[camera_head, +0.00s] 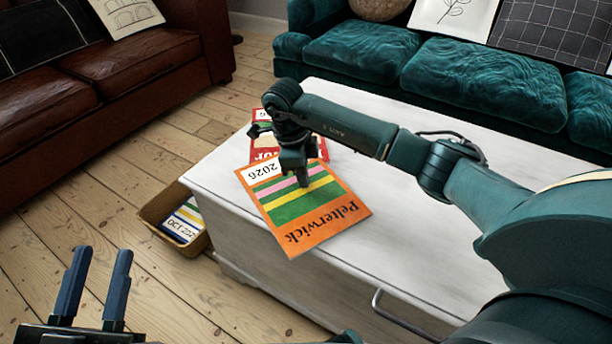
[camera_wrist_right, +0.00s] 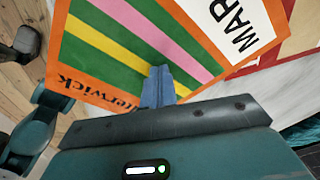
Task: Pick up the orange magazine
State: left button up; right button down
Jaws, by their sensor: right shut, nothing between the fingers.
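The orange magazine (camera_head: 306,208) lies on the white table (camera_head: 440,235), with green, yellow and pink stripes and "Pelterwick" and "2026" on its cover. Its near corner reaches the table's front-left edge and seems to stick out past it. My right gripper (camera_head: 297,180) is over its far part with the fingers pointing down. In the right wrist view the gripper (camera_wrist_right: 158,84) is shut and empty, with the striped cover (camera_wrist_right: 135,45) right behind its fingertips. I cannot tell whether they touch the cover. My left gripper (camera_head: 95,285) is open and empty at the lower left, away from the table.
A red magazine (camera_head: 260,153) lies behind the orange one, partly hidden by my right gripper. A tan bin (camera_head: 160,208) holding magazines stands on the floor left of the table. A brown leather sofa (camera_head: 150,65) and a teal sofa (camera_head: 440,75) flank the table. The table's right part is clear.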

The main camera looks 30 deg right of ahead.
jog(key=shift+w+a+f, duration=0.2)
jog(key=shift+a+f, duration=0.2)
jog(key=shift+a, duration=0.35)
jog(key=shift+r+p, duration=0.7)
jog(key=shift+r, duration=0.05)
jog(key=shift+d, duration=0.1)
